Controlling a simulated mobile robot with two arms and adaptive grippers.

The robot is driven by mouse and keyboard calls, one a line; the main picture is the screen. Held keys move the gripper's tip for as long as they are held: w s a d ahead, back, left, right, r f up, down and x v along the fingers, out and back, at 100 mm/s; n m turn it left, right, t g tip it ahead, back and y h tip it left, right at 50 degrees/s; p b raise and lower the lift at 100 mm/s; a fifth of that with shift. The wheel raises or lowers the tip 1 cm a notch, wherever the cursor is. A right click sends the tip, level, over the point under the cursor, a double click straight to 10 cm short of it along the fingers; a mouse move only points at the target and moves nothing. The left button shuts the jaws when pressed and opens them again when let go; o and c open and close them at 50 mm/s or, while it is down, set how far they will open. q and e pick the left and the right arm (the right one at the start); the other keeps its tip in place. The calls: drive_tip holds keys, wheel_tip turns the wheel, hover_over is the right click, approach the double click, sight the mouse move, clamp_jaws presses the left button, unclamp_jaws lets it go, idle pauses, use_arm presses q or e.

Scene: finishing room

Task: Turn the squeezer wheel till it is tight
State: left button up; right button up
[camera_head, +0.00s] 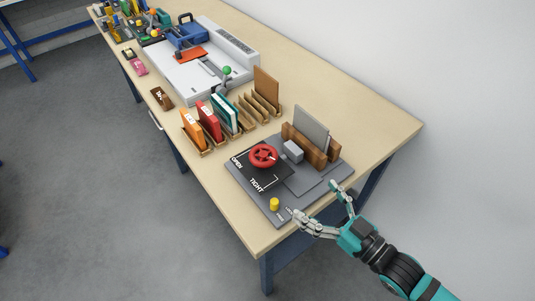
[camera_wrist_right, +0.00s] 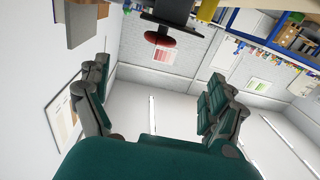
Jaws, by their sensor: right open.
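The red squeezer wheel (camera_head: 264,156) sits on a black plate (camera_head: 262,172) marked OPEN and TIGHT, on the grey squeezer base (camera_head: 305,193). A grey block (camera_head: 292,151) and two wooden jaws (camera_head: 318,148) with a grey slab (camera_head: 312,128) between them stand right of the wheel. The wheel also shows in the right wrist view (camera_wrist_right: 160,39), near the top. My right gripper (camera_head: 318,205) is open and empty at the base's front right edge, apart from the wheel. In the right wrist view its fingers (camera_wrist_right: 158,100) are spread. My left gripper is not in view.
A yellow knob (camera_head: 274,204) stands on the base's near corner. A wooden rack (camera_head: 238,122) with several coloured books is behind the squeezer, and a white machine (camera_head: 203,65) further back. The tabletop (camera_head: 345,107) is bare toward the wall.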

sight(273, 163)
drive_tip(key=p+x, duration=0.3)
drive_tip(key=x, duration=1.4)
drive_tip(key=shift+w, duration=0.1)
drive_tip(key=shift+c, duration=0.4)
drive_tip(key=c, duration=1.1)
drive_tip(key=o, duration=1.2)
drive_tip(key=v, duration=1.2)
drive_tip(key=shift+d+f, duration=0.1)
